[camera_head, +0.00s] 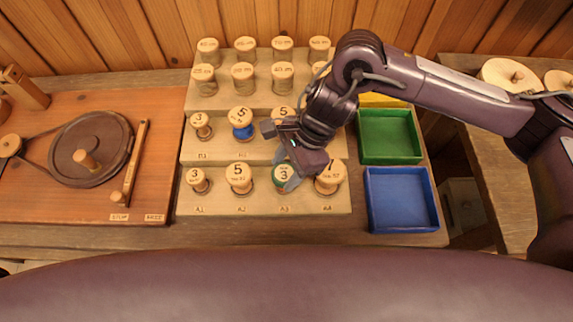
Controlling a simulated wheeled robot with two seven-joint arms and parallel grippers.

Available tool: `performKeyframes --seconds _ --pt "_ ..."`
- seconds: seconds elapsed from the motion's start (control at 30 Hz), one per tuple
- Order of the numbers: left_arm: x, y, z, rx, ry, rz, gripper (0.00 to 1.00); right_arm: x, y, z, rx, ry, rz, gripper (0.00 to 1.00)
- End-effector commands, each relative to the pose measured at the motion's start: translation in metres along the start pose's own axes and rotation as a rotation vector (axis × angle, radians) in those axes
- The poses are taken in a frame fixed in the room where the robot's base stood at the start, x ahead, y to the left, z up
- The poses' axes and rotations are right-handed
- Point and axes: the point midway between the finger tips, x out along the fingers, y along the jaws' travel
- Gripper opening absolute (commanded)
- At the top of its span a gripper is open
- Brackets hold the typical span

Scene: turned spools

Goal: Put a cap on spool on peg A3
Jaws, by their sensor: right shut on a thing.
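Whether a separate cap lies between the fingers is too small to tell. Pale, lettered cylinders (242,77) stand in two rows on the back board. My left gripper is not in view.
Spools stand close by on A2 (239,178) and A4 (329,178). A blue-wound spool (241,123) stands behind A2. A green tray (416,134) and a blue tray (434,200) lie to the right. A wheel-and-lever board (45,200) is at the left.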

Motion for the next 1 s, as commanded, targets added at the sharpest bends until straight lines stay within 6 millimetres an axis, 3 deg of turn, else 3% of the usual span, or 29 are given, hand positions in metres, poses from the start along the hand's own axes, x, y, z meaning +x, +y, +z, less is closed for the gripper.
performKeyframes --seconds 0.1,0.4,1.0 --pt "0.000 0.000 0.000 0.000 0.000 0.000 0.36 0.000 0.000 0.000 0.000 0.000 0.000 0.57" --pt "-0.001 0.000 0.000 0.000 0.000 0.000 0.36 -0.002 0.000 0.000 0.000 0.000 -0.001 0.57" --pt "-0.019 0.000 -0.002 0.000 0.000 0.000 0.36 -0.050 0.000 0.001 0.000 0.000 -0.002 0.57"
